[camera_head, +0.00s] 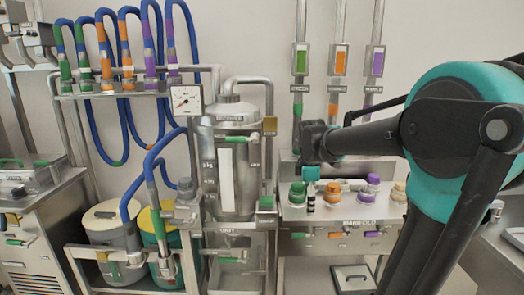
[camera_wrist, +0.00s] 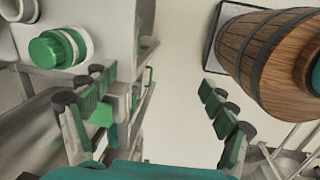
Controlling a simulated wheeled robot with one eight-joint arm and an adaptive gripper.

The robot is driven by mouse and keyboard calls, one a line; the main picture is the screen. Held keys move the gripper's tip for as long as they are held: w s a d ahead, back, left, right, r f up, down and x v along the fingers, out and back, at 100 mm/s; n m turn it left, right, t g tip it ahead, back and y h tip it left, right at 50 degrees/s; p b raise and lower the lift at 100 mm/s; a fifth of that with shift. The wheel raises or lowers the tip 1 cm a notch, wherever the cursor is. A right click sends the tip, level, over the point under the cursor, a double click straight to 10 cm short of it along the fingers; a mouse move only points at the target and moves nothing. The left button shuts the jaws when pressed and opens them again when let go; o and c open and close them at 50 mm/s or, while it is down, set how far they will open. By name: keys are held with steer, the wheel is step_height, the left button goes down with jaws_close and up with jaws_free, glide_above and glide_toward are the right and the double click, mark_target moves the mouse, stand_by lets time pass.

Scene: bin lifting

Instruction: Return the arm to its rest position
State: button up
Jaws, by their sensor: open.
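My gripper (camera_wrist: 158,100) shows in the wrist view with its two green-padded fingers wide apart and nothing between them. In the head view my teal and black arm (camera_head: 455,130) reaches in from the right, and its end (camera_head: 311,150) is in front of the steel manifold table (camera_head: 335,222). A green cap (camera_wrist: 52,48) is beside the left finger in the wrist view. A wooden barrel (camera_wrist: 262,55) is beyond the right finger. I cannot tell whether either finger touches anything.
Green (camera_head: 297,193), orange (camera_head: 333,190) and purple (camera_head: 373,182) caps stand on the manifold table. A steel tank (camera_head: 232,165) with pipes is left of my arm. Blue hoses (camera_head: 122,110) hang farther left, above two lidded bins (camera_head: 112,240). Pale floor shows between my fingers.

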steer(key=s+d+f+m+t, duration=0.2)
steer(key=s+d+f+m, duration=0.1)
steer(key=s+f+m, duration=1.3)
steer(key=shift+s+d+f+m+t+y, duration=0.15)
steer(key=shift+s+f+m+t+y, duration=0.25)
steer(key=shift+s, duration=0.05)
